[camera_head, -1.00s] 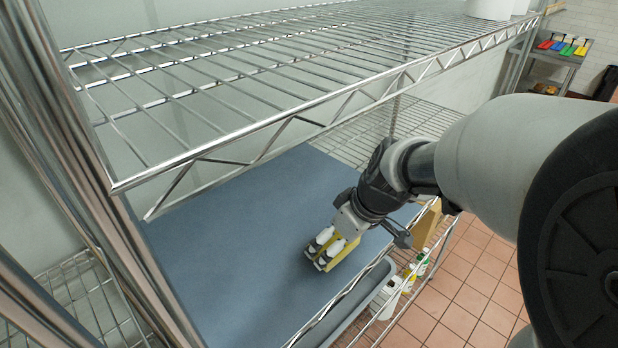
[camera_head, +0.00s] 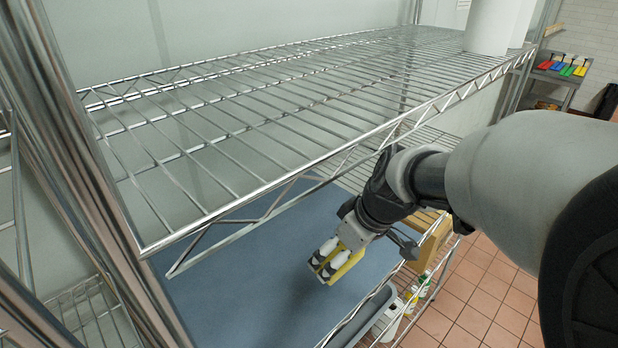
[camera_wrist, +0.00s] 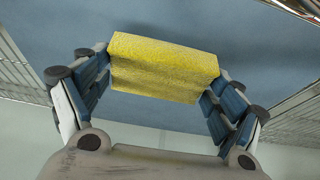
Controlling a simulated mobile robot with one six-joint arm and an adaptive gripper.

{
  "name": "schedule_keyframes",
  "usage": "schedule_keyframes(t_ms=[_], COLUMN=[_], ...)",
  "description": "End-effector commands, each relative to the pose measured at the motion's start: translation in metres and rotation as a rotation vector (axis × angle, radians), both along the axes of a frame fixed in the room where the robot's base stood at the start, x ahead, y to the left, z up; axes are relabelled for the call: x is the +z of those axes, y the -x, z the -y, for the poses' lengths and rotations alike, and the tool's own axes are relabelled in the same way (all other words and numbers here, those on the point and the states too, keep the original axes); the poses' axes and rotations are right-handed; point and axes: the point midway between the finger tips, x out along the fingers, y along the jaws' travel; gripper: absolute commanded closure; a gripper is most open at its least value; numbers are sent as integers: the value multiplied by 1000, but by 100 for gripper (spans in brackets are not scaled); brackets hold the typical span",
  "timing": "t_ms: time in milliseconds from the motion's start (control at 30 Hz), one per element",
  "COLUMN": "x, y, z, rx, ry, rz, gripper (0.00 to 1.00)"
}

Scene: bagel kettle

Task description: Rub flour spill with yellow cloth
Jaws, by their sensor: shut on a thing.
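My gripper (camera_head: 328,265) reaches in under the upper wire shelf, over the blue-grey mat (camera_head: 250,270). It is shut on the yellow cloth (camera_wrist: 165,68), a folded block that spans the space between both fingers in the wrist view. The cloth also shows between the fingers in the head view (camera_head: 345,262). I cannot tell whether the cloth touches the mat or hangs a little above it. No flour spill can be made out on the visible part of the mat; the upper shelf hides some of it.
The upper wire shelf (camera_head: 280,115) spans above my gripper, its front edge close to my arm. White containers (camera_head: 490,25) stand on its far right. A grey tub (camera_head: 365,315), a cardboard box (camera_head: 430,245) and bottles (camera_head: 420,288) sit low at the front. Bare mat lies left of the gripper.

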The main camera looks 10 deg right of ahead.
Motion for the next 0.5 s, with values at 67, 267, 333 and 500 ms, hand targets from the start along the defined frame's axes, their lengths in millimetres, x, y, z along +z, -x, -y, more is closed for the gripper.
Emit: schedule_keyframes(t_ms=[67,267,333,500], x=[0,0,4,19], y=[0,0,0,0], z=[0,0,0,0], rx=[0,0,0,0], ry=[0,-1,0,-1], rz=[0,1,1,1], gripper=[39,39,39,39])
